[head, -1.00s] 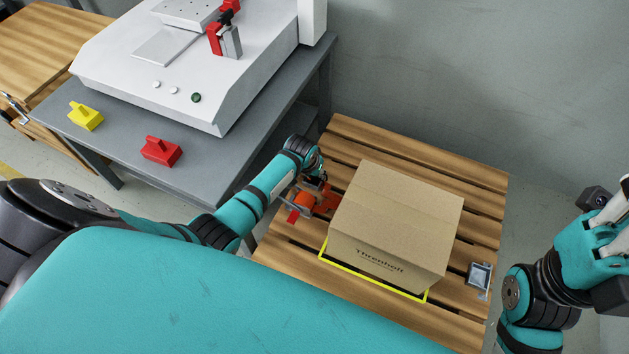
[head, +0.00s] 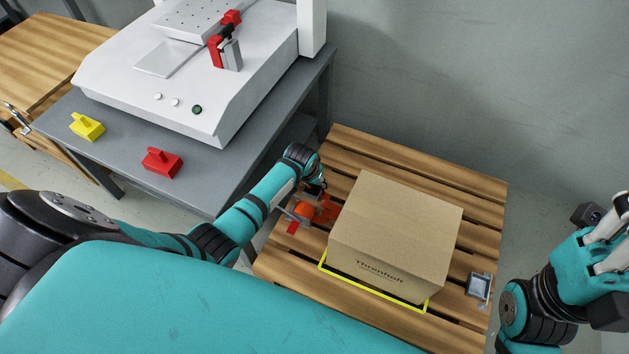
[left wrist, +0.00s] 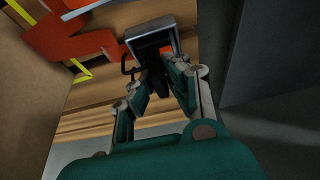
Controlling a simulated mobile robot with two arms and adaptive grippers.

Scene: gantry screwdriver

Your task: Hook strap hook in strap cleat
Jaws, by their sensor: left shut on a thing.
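My left gripper (head: 315,190) is low at the left side of the cardboard box (head: 388,240), above the pallet. In the left wrist view its fingers (left wrist: 158,80) are shut on a dark part of what looks like the strap hook (left wrist: 130,66), whose curved end sticks out to the left. A grey metal rectangular frame (left wrist: 150,33), perhaps the strap cleat, is right at the fingertips. I cannot tell whether hook and frame are engaged. An orange-red strap piece (head: 304,211) lies beside the gripper. My right gripper (head: 607,238) is cut off at the right edge.
The box stands on a slatted wooden pallet (head: 410,160), by a yellow outline (head: 370,287). A grey metal fitting (head: 479,287) sits at the pallet's right edge. A grey table (head: 215,185) with a white machine stands close on the left; a wall is behind.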

